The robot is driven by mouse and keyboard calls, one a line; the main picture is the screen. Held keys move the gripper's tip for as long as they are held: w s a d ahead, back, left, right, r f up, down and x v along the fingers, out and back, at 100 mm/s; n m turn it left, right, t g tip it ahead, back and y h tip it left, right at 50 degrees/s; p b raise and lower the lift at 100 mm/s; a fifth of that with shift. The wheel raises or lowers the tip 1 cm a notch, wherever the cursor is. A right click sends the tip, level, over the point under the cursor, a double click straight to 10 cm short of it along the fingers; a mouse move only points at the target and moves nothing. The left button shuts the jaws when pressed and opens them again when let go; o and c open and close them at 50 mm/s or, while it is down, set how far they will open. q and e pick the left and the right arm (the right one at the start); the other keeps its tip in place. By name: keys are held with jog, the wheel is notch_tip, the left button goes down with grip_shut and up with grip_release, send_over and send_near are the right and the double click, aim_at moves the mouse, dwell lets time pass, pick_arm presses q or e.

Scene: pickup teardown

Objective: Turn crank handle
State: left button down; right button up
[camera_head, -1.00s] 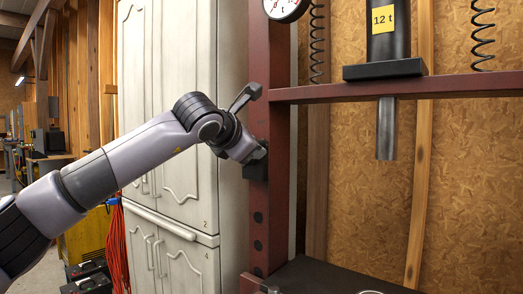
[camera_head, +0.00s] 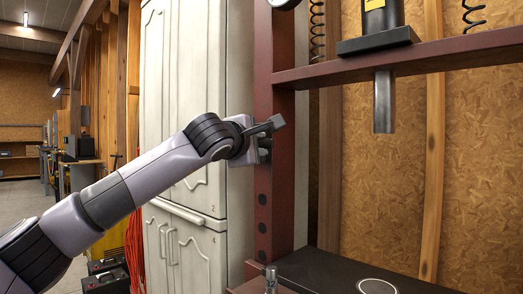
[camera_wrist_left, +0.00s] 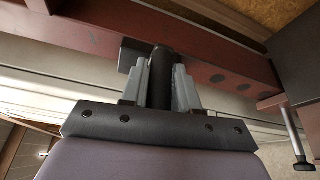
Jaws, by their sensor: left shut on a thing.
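The crank handle shows in the left wrist view as a dark upright cylinder (camera_wrist_left: 162,68) joined to a black block beside a dark red beam. My left gripper (camera_wrist_left: 160,92) is shut on this cylinder, with one grey finger on each side. In the head view, my left gripper (camera_head: 261,150) is at the dark red press post (camera_head: 274,200). Only a small black part of the crank shows there, and my wrist hides most of the handle. My right gripper is in neither view.
A black press table (camera_head: 340,275) with a light ring stands at the lower right. A white cabinet (camera_head: 205,100) stands close behind my left arm.

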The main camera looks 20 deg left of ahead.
pick_arm(q)
notch_tip(320, 180, down, 2)
jog(key=shift+w+a+f+m+t+b, duration=0.1)
jog(key=shift+m+t+b, duration=0.4)
jog(key=shift+m+b, duration=0.7)
jog(key=shift+a+f+m+b, duration=0.15)
jog(key=shift+m+b, duration=0.15)
jog(key=shift+m, duration=0.2)
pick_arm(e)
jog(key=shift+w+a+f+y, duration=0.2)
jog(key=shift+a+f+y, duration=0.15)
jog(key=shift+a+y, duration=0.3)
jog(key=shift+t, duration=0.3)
pick_arm(q)
jog(key=c, duration=0.9)
grip_release()
jog(key=shift+s+f, duration=0.15)
jog(key=shift+s, duration=3.35)
jog(key=shift+s, duration=0.1)
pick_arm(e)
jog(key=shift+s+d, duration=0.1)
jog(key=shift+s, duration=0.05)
